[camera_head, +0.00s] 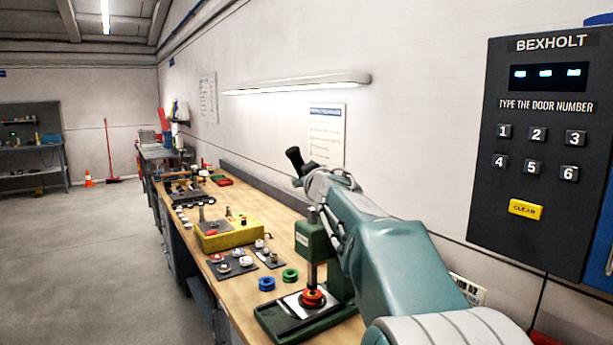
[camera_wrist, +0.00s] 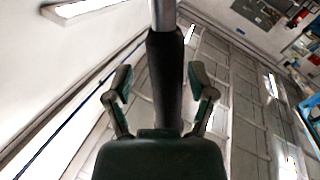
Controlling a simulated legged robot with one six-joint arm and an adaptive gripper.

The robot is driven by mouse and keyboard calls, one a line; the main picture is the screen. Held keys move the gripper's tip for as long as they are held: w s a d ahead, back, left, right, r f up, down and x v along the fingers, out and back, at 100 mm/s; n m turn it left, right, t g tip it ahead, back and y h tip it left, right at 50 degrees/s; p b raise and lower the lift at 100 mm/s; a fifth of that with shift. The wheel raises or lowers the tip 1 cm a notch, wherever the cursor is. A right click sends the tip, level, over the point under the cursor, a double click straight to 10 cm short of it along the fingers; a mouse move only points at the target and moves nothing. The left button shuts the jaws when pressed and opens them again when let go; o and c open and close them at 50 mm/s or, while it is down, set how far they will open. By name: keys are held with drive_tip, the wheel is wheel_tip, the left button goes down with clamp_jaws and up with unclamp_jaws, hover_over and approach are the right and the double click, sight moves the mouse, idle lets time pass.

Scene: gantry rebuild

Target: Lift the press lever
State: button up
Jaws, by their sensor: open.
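The press (camera_head: 316,240) is green and stands on the bench near my arm. A red and black round part (camera_head: 312,298) sits under its ram on a pale plate. The press lever ends in a black grip (camera_head: 294,157), raised above the bench at a slant. In the wrist view the black grip (camera_wrist: 165,75) runs between my two fingers, with a silver rod beyond it. My gripper (camera_wrist: 158,85) is open, with a finger on each side of the grip and gaps visible. In the head view my arm hides part of the press and lever.
The wooden bench (camera_head: 240,196) runs along the wall. It carries a yellow box (camera_head: 228,234), blue ring (camera_head: 267,284), green ring (camera_head: 290,275) and several small parts. A keypad panel (camera_head: 540,150) hangs at right. The floor (camera_head: 95,260) at left is clear.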

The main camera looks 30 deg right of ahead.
drive_tip(key=shift+a, duration=0.1)
drive_tip(key=shift+s+a, duration=0.15)
drive_tip(key=shift+s, duration=0.1)
drive_tip(key=v, duration=1.1)
drive_tip(key=shift+s, duration=0.25)
drive_tip(key=s+a+f+m+g+y, duration=0.1)
drive_tip(key=s+a+f+g, duration=0.4)
drive_tip(key=s+a+f, duration=0.5)
drive_tip(key=s+a+f+m+g+y, duration=0.1)
drive_tip(key=s+a+f+g+y, duration=0.2)
drive_tip(key=s+a+f+g, duration=0.3)
drive_tip(key=s+a+f, duration=0.2)
drive_tip(key=s+f, duration=0.1)
drive_tip(key=f, duration=0.2)
drive_tip(key=s+a+f, duration=0.3)
drive_tip(key=s+f, duration=0.1)
drive_tip(key=f, duration=0.1)
drive_tip(key=shift+a+f+g+y, duration=0.3)
drive_tip(key=shift+f, duration=0.1)
drive_tip(key=shift+w, duration=0.1)
